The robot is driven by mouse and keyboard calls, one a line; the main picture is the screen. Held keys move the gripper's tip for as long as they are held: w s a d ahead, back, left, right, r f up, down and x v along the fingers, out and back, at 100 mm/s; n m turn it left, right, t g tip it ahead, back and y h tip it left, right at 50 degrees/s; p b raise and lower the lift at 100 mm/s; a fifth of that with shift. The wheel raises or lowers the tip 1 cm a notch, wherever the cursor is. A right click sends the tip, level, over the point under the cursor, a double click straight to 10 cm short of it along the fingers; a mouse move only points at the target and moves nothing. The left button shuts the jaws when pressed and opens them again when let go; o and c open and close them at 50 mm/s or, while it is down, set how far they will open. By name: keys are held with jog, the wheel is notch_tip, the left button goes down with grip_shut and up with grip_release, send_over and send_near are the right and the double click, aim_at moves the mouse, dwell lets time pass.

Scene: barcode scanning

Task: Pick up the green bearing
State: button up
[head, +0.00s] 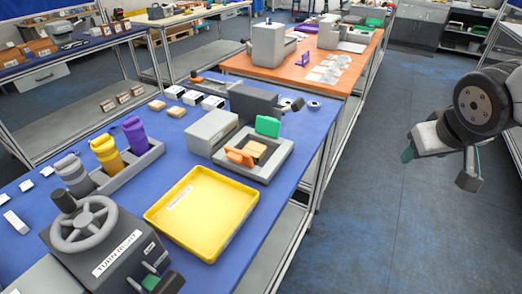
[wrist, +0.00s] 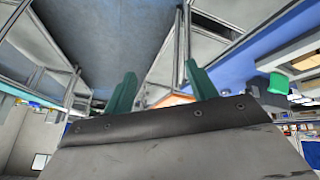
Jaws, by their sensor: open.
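I cannot make out a thing that is clearly a green bearing. A green block (head: 268,126) stands upright at the back of a grey fixture (head: 284,160) on the blue table; a green patch also shows at the right of the wrist view (wrist: 279,83).
The blue table (head: 205,260) holds a yellow tray (head: 165,222), a crank machine (head: 88,222), coloured bottles in a rack (head: 150,158) and a grey box (head: 211,131). An orange-topped table (head: 245,66) stands behind. The aisle floor (head: 390,200) is clear.

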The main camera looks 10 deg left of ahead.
jog(key=w+a+f+n+t+y, duration=0.2)
jog(key=w+a+f+n+y, duration=0.1)
jog(key=w+a, duration=0.55)
jog(key=n+y, duration=0.4)
jog(key=y, duration=0.2)
send_near(255, 149)
jog(key=w+d, duration=0.1)
jog(key=d, duration=0.1)
jog(key=w+d, duration=0.1)
jog(key=d, duration=0.2)
jog(key=w+d, duration=0.2)
jog(key=d, duration=0.1)
jog(key=shift+w+r, duration=0.1)
jog(key=shift+r, duration=0.2)
jog(key=a+y, duration=0.1)
jog(key=a, duration=0.1)
jog(key=s+a+f+n+g, duration=0.1)
jog(key=a, duration=0.1)
jog(key=s+a+f+n+g+y, duration=0.1)
jog(key=shift+s+a+y, duration=0.1)
jog(key=shift+a+y, duration=0.2)
jog(key=shift+a, duration=0.1)
jog(key=x, duration=0.7)
jog(key=shift+a, duration=0.6)
jog(key=c, duration=0.9)
jog(key=shift+r, duration=0.2)
